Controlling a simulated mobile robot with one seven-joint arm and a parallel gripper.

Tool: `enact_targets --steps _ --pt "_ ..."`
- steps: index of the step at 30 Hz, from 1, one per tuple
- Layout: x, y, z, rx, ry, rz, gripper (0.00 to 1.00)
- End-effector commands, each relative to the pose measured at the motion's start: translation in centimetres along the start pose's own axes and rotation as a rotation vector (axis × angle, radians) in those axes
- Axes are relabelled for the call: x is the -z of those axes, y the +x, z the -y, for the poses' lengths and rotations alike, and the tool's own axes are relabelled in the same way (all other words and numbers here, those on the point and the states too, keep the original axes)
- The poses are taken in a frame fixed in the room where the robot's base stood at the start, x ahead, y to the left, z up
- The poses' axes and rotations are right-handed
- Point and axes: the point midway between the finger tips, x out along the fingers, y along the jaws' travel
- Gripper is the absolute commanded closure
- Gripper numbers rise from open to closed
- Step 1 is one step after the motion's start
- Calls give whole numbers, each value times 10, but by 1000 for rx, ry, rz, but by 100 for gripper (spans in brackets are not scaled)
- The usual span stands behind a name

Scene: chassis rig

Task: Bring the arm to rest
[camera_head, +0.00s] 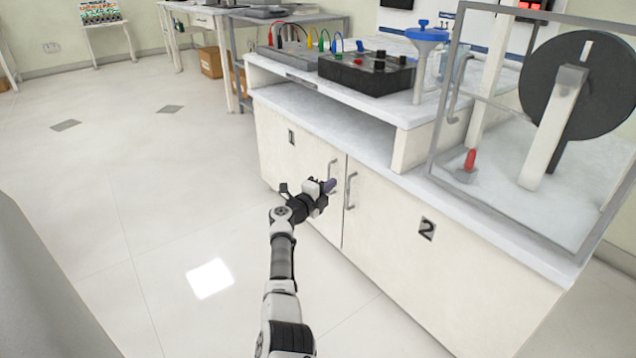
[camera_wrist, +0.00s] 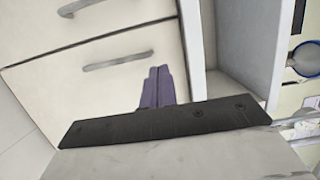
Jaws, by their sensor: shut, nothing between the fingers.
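My arm reaches forward from the bottom of the head view, low in front of a white lab cabinet (camera_head: 385,245). My gripper (camera_head: 329,186) has purple fingertips and is near the handle of door 1 (camera_head: 332,172); I cannot tell from the head view whether it touches it. In the wrist view the purple fingers (camera_wrist: 157,86) are together with nothing between them. The wrist view also shows two door handles, an upper one (camera_wrist: 80,7) and a lower one (camera_wrist: 118,61), apart from the fingers. Both cabinet doors look shut.
The counter edge overhangs near the arm. Open tiled floor (camera_head: 150,220) lies to the left.

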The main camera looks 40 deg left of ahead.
Motion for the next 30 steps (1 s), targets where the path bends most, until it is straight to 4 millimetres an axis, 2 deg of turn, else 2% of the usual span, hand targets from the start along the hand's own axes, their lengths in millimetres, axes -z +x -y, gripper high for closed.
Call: enact_targets --steps 1,6,14,17,20,23,24,26,27,29,30 --pt "-3 -10 3 0 0 2 100" --pt "-8 -29 0 -1 -2 1 100" --pt "-9 -34 -1 0 -1 0 100" --pt "-7 -32 9 24 -3 2 100" --pt "-3 -26 44 112 -14 15 100" --pt "4 -26 107 269 -42 37 100" --pt "6 -30 137 345 -59 49 100" --pt "10 -41 182 463 -88 65 100" --pt "12 -51 211 541 -110 75 100" --pt "15 -72 253 656 -145 90 100" --pt "17 -88 279 732 -171 98 100"
